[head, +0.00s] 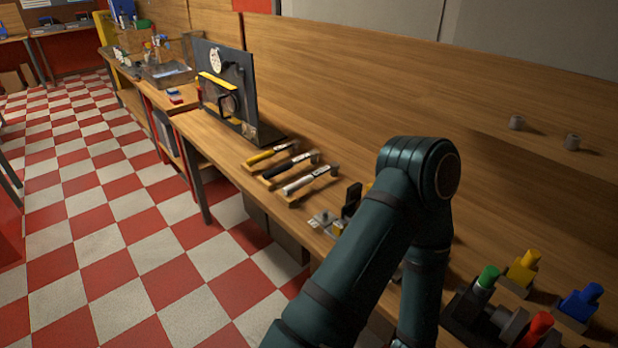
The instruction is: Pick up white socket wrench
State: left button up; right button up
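The white socket wrench (309,181) lies on a small wooden rest on the workbench, nearest of a row of three. The black-handled wrench (290,166) and the yellow-handled wrench (271,154) lie just beyond it on similar rests. One of my arms, dark green, rises from the bottom of the head view and bends at the elbow to the right of the wrenches. Its forearm runs down out of the picture. Neither of my grippers shows, so I cannot see what they hold.
A dark upright panel (206,60) stands on the bench beyond the wrenches. Small metal parts (323,219) lie close to the white wrench, partly behind my arm. Green (488,277), yellow (523,268), red (537,328) and blue (581,302) pieces stand at lower right.

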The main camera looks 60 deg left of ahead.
aim_at(333, 166)
jog(key=u, duration=1.9)
jog(key=z, duration=1.1)
jog(key=j+z, duration=0.55)
jog(key=z, duration=0.15)
jog(key=j+z, duration=0.35)
jog(key=k+j+z, duration=0.1)
jog(key=j+z, duration=0.25)
jog(key=k+j+z, duration=0.15)
jog(key=j+z, duration=0.15)
jog(key=j, duration=0.2)
jog(key=k+j+z, duration=0.15)
jog(key=j, duration=0.3)
jog(key=k+j+z, duration=0.2)
jog(key=k+j, duration=0.2)
jog(key=j, duration=0.15)
jog(key=k+j, duration=0.2)
jog(key=j, duration=0.15)
jog(key=k+j, duration=0.25)
jog(key=j+z, duration=0.05)
jog(key=j, duration=0.05)
